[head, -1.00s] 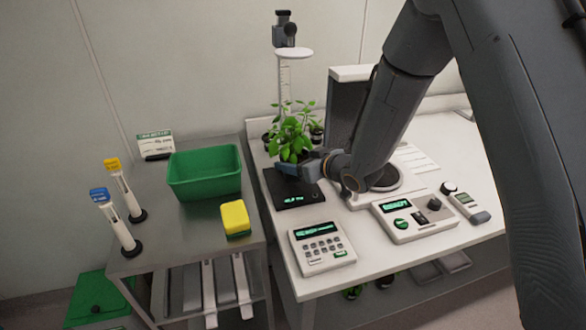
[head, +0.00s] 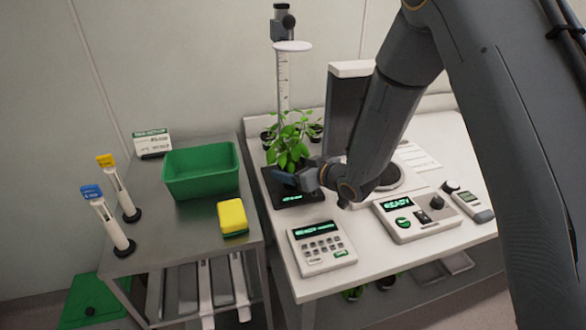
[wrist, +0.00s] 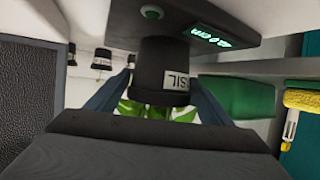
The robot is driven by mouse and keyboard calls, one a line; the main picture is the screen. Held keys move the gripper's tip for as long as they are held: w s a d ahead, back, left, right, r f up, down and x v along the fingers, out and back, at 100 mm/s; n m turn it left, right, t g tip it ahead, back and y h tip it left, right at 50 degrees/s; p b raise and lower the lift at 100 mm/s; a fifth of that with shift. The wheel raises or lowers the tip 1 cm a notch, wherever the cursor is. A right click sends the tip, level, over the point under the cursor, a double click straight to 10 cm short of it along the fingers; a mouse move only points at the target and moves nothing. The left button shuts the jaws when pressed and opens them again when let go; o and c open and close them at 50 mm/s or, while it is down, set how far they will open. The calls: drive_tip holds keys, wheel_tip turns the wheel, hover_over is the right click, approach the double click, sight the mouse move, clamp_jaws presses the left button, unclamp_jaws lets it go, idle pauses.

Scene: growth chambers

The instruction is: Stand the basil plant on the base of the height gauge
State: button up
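The basil plant (head: 290,150) has bright green leaves and a black pot (wrist: 160,65) with a white label, partly cut off to "SIL". My gripper (head: 298,178) is shut on the pot, with one finger on each side in the wrist view. The height gauge has a black base (head: 285,196) with a lit display, a ruled white column (head: 283,85) and a round white plate above the plant. The pot is over the base, near its middle. I cannot tell whether its bottom touches the base. In the head view my gripper hides most of the pot.
A keypad device (head: 322,248), a console (head: 415,212) and a handheld meter (head: 472,206) stand on the white bench. A dark panel (head: 347,110) rises behind my forearm. Small potted plants stand behind the basil. A green tub (head: 202,185) and yellow sponge (head: 232,217) are on the left cart.

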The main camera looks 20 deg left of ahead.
drive_tip(key=shift+r, duration=0.2)
drive_tip(key=b+v, duration=0.2)
drive_tip(key=v, duration=1)
